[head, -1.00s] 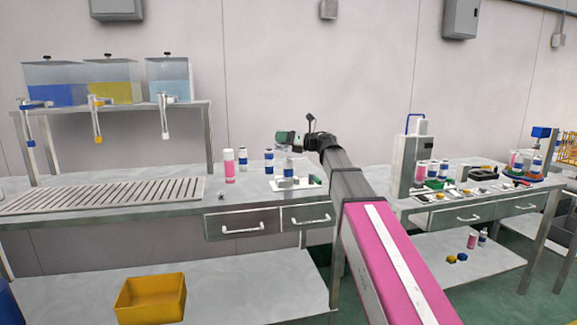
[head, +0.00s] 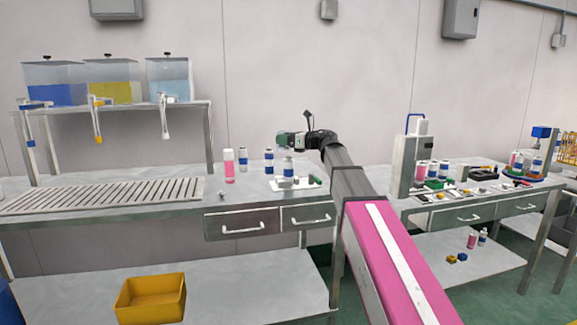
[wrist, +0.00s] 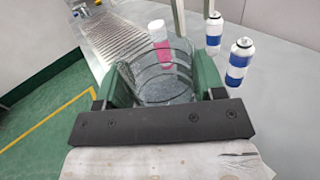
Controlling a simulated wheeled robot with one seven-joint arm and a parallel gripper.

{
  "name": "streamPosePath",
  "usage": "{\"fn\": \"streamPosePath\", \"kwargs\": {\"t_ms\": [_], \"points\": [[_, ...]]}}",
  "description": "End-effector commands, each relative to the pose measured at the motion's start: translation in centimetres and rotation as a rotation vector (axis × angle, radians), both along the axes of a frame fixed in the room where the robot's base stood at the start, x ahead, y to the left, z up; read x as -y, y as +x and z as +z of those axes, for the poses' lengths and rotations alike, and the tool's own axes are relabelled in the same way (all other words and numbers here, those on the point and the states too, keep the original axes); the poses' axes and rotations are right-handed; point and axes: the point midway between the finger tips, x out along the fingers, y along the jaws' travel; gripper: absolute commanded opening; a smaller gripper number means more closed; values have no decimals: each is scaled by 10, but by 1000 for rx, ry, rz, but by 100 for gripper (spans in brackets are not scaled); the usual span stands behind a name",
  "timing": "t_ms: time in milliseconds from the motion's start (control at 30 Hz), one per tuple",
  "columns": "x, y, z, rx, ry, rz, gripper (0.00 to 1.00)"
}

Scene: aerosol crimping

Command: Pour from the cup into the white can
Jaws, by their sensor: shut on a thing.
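My gripper (head: 285,144) is above the left bench in the head view, near the cans. In the wrist view its green fingers (wrist: 163,85) are shut on a clear cup (wrist: 160,82), one on each side. The cup's contents cannot be made out. A white can with a blue band (head: 288,167) stands upright on a white plate (head: 308,183) just below the gripper. Two more white cans with blue bands stand upright behind and left of it, one (head: 269,160) close and one (head: 242,159) farther. The cup's exact position over any can cannot be told.
A white and pink can (head: 229,166) stands on the bench, left of the others; in the wrist view it shows behind the cup. A slotted drain grate (head: 105,196) covers the bench's left part. A white machine (head: 405,162) stands on the right bench.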

Motion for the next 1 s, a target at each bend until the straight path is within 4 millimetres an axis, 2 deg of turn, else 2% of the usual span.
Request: {"fn": "streamPosePath", "kwargs": {"t_ms": [167,800,1000], "points": [[0,0,6,0,1,0,36],[0,1,48,-2,2,0,36],[0,0,50,-2,1,0,36]]}}
